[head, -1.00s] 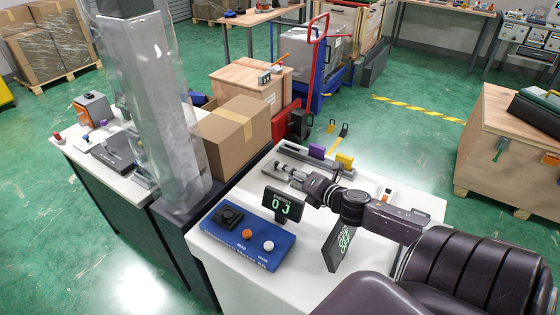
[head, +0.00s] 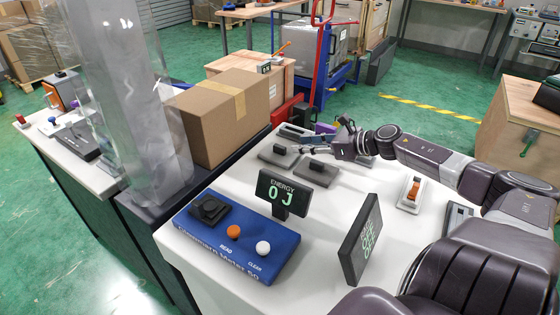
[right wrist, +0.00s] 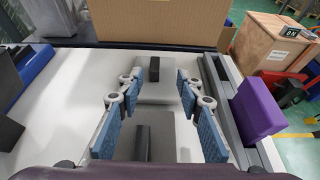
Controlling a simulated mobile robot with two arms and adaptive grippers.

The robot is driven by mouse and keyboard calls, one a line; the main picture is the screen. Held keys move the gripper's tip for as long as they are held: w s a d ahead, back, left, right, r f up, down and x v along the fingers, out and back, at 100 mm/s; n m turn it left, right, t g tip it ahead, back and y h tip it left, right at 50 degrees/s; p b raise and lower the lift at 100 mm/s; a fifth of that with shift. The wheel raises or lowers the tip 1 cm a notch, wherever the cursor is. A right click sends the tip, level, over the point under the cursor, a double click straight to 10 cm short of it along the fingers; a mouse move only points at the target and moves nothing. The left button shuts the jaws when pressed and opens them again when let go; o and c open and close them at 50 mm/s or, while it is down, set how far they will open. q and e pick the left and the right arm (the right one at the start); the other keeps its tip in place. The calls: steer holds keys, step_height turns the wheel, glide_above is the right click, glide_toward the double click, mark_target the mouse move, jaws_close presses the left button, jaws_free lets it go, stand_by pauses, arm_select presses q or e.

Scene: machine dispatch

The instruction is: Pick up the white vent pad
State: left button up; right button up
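Two flat grey pads with black upright grips lie on the white table: a far pad (head: 272,158) and a near pad (head: 322,177) in the head view. Both look grey, so I cannot tell which is the white vent pad. My right gripper (head: 328,146) is over the pads, reaching in from the right. In the right wrist view the right gripper (right wrist: 161,95) is open, with blue finger pads apart. The far pad (right wrist: 158,94) shows between and beyond the fingers, and the near pad (right wrist: 165,145) lies below them. My left gripper is not in view.
The blue meter base (head: 240,240), energy display (head: 282,193) and a second dark display (head: 361,238) stand at the front. An orange-switched white box (head: 412,192) is at right. A purple block (right wrist: 259,108) stands on a grey rail beside the pads. A cardboard box (head: 220,120) is behind.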

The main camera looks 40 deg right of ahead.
mark_target(282, 147)
steer(key=shift+w+a+f, duration=0.1)
steer(key=shift+w+a, duration=0.05)
steer(key=shift+w, duration=0.2)
steer(key=shift+x, duration=0.85)
steer(key=shift+w+a+f, duration=0.3)
steer(key=shift+w+a, duration=0.2)
steer(key=shift+w, duration=0.15)
steer(key=shift+x, duration=1.85)
steer(key=shift+s+a+f, duration=0.1)
steer(key=shift+s+f, duration=0.05)
steer(key=shift+f, duration=0.05)
steer(key=shift+c, duration=0.2)
jaws_close()
